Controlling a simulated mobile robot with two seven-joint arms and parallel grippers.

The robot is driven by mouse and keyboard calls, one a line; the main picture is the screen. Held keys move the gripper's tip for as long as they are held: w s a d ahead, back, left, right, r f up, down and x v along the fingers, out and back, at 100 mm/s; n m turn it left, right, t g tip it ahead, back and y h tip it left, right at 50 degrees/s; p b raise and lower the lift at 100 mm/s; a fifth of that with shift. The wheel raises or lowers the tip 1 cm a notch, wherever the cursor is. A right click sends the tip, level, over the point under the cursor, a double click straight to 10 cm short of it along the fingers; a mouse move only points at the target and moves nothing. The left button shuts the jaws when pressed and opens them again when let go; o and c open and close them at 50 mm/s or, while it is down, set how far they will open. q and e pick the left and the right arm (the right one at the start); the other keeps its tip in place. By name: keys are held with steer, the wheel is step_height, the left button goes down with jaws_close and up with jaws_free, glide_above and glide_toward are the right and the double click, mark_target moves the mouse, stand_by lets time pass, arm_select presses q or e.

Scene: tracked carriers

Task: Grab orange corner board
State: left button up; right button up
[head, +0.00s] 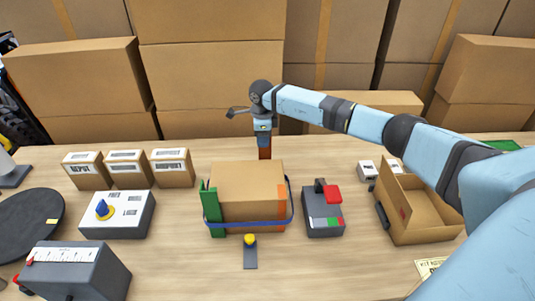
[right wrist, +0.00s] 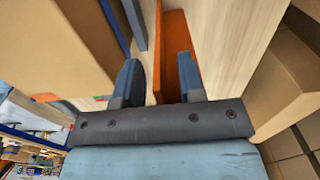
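The carton (head: 245,185) stands mid-table with a blue strap (head: 262,222) around its lower part. A green corner board (head: 212,208) is at its front left corner, and an orange strip (head: 282,200) shows at its front right. Behind the carton, an orange corner board (head: 265,150) stands below my right gripper (head: 264,128). In the right wrist view my right gripper (right wrist: 158,78) is open, with the orange corner board (right wrist: 174,50) between its fingers; the right finger overlaps it and a gap shows at the left. Contact cannot be told. My left gripper is not in view.
Three small boxes (head: 125,170) and a dial panel (head: 118,213) stand to the left. A grey device with a red part (head: 323,215) and an open carton (head: 418,215) are to the right. Stacked cartons (head: 210,75) line the back. The front middle table is mostly clear.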

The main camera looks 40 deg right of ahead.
jaws_close()
steer(key=shift+r, duration=0.1)
